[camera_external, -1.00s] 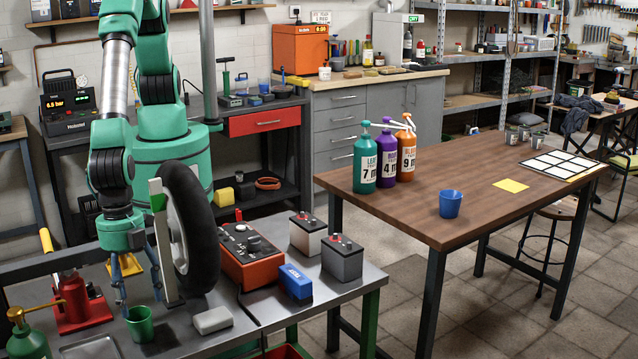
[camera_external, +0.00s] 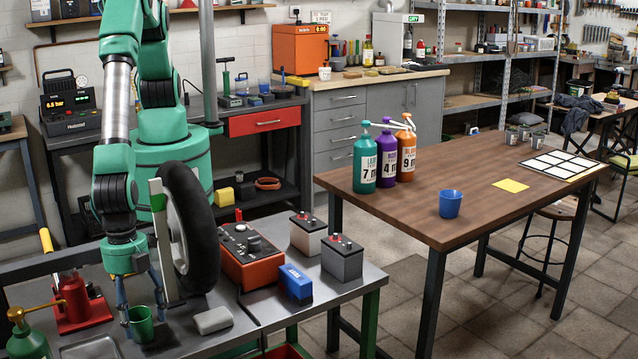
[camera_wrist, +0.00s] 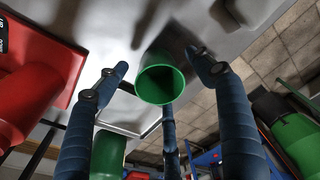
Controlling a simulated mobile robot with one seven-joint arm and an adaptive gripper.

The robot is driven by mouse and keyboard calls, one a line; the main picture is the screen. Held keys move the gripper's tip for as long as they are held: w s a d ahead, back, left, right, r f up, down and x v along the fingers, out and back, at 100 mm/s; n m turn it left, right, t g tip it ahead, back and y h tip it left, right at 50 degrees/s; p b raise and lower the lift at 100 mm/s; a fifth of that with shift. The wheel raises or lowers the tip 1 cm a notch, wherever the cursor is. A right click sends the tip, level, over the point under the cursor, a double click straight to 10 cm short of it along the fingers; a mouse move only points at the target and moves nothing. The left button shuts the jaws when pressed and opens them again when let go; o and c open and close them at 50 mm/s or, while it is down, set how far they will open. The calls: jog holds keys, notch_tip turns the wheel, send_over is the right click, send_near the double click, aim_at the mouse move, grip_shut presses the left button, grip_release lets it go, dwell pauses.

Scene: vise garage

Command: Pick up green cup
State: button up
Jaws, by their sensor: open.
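The green cup (camera_external: 141,324) stands upright on the metal workbench at the lower left in the outside view. My gripper (camera_external: 142,312) reaches down at the cup, with its blue fingers spread on either side of it. In the wrist view the cup (camera_wrist: 161,85) lies between the open fingertips of my gripper (camera_wrist: 158,62), its open mouth towards the camera. There are visible gaps between the cup and the two front fingers. A third blue finger shows just below the cup; whether it touches is unclear.
A tyre (camera_external: 190,228) stands upright close to my gripper's right. A grey block (camera_external: 213,320) lies right of the cup, a red jack (camera_external: 78,305) and a green canister (camera_external: 30,335) to its left. A metal tray (camera_external: 90,348) lies in front. A blue cup (camera_external: 450,204) stands on the wooden table.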

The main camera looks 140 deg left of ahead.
dwell(0.4)
jog(key=c, duration=1.1)
jog(key=shift+r, duration=0.15)
notch_tip(320, 180, up, 18)
jog(key=p, duration=0.2)
jog(key=shift+p, duration=0.3)
